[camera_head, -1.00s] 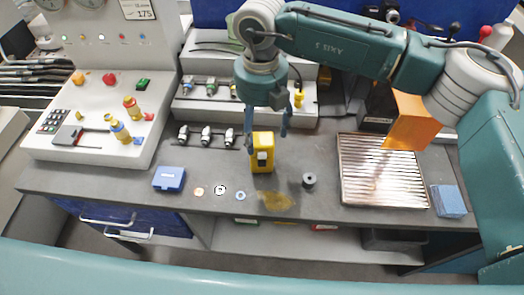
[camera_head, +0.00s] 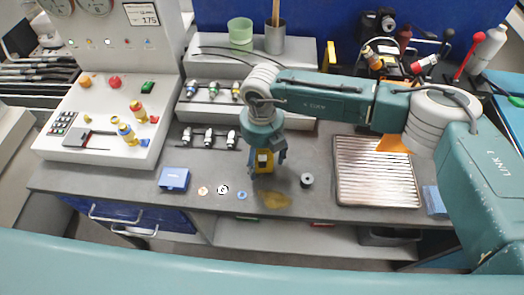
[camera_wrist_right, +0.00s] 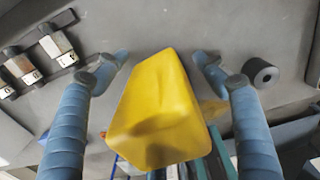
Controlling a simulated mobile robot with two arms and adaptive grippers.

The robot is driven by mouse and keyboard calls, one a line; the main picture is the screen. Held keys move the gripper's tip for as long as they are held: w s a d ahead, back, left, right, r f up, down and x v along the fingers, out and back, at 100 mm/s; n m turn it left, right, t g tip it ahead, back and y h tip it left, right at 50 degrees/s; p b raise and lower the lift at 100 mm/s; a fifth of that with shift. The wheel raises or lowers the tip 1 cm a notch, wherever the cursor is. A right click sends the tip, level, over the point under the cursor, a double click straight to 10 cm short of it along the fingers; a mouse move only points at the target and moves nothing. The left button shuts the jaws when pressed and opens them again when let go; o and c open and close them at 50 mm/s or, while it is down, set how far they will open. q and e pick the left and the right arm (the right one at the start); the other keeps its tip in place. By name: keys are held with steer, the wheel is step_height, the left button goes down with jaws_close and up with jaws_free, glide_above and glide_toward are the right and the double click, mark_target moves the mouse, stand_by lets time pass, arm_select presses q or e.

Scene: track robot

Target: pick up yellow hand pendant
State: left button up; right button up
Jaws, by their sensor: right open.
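The yellow hand pendant (camera_head: 264,166) stands on the grey bench top in the head view, partly hidden by my right gripper. My right gripper (camera_head: 266,158) comes down over it from above, with its fingers on either side. In the right wrist view the yellow pendant (camera_wrist_right: 158,112) fills the middle between the two blue fingers of my right gripper (camera_wrist_right: 162,65). Gaps show between the pendant and both fingers, so the gripper is open and holds nothing. My left gripper is not in view.
A dark grey cylinder (camera_head: 307,180) stands just right of the pendant. A blue box (camera_head: 174,179) and small rings (camera_head: 223,189) lie to the left. Several metal fittings (camera_head: 209,138) are behind left. A ribbed tray (camera_head: 345,185) lies at right. A brownish patch (camera_head: 275,200) lies in front.

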steer(key=shift+c, duration=0.8)
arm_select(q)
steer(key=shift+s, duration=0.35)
arm_select(e)
steer(key=c, duration=1.3)
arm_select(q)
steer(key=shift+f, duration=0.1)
arm_select(e)
steer(key=shift+r, duration=0.5)
step_height(320, 180, up, 18)
steer(key=b, duration=0.5)
steer(key=shift+c, duration=0.2)
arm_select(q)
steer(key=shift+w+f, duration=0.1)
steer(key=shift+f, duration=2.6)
arm_select(e)
steer(key=shift+r, duration=0.6)
arm_select(q)
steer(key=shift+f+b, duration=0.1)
steer(key=shift+b, duration=0.25)
arm_select(e)
steer(key=shift+f, duration=0.15)
